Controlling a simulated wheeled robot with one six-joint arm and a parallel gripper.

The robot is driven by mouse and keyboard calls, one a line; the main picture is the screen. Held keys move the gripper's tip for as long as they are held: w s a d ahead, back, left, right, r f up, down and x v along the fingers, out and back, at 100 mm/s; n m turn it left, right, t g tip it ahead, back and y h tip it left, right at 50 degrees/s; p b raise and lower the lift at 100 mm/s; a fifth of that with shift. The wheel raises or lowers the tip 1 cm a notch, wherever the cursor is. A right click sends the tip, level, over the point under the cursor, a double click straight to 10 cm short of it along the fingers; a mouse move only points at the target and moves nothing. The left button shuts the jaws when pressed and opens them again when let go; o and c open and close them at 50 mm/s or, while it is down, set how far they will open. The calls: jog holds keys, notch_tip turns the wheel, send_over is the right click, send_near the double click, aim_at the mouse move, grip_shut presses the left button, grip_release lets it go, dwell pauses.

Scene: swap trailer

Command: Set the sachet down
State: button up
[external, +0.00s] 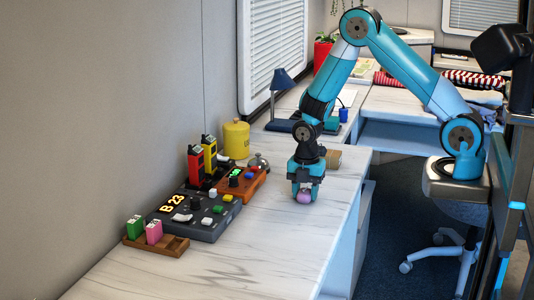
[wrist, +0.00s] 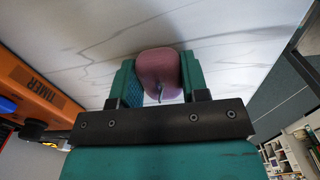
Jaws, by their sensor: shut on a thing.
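The sachet (external: 303,197) is a small pinkish-purple pouch. My gripper (external: 304,192) is shut on it, pointing down, near the right edge of the marble-patterned counter (external: 290,238). In the wrist view the sachet (wrist: 159,72) sits between the two teal fingers, with a thin cord or tag on its near side. The sachet is at or just above the counter top; I cannot tell whether it touches.
A tan roll (external: 333,158) lies behind my gripper. The counter in front is clear, and its right edge is close.

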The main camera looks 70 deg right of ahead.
aim_at(305, 190)
jog(key=o, duration=0.9)
jog(key=shift+f, duration=0.1)
notch_tip(305, 190, up, 12)
jog(key=s+a+r+m+y, duration=0.2)
jog(key=s+a+r+m, duration=0.2)
jog(key=s+a+r, duration=0.5)
jog(key=s+a+r+m+y, duration=0.1)
jog(key=s+a+r+m, duration=0.1)
jog(key=s, duration=0.5)
jog(key=s+a+r+m+y, duration=0.1)
jog(key=s+a+r+m, duration=0.1)
jog(key=s+a+m, duration=0.3)
jog(key=shift+s+a+r+p, duration=0.3)
jog(key=shift+s+a, duration=0.7)
jog(key=shift+a, duration=0.1)
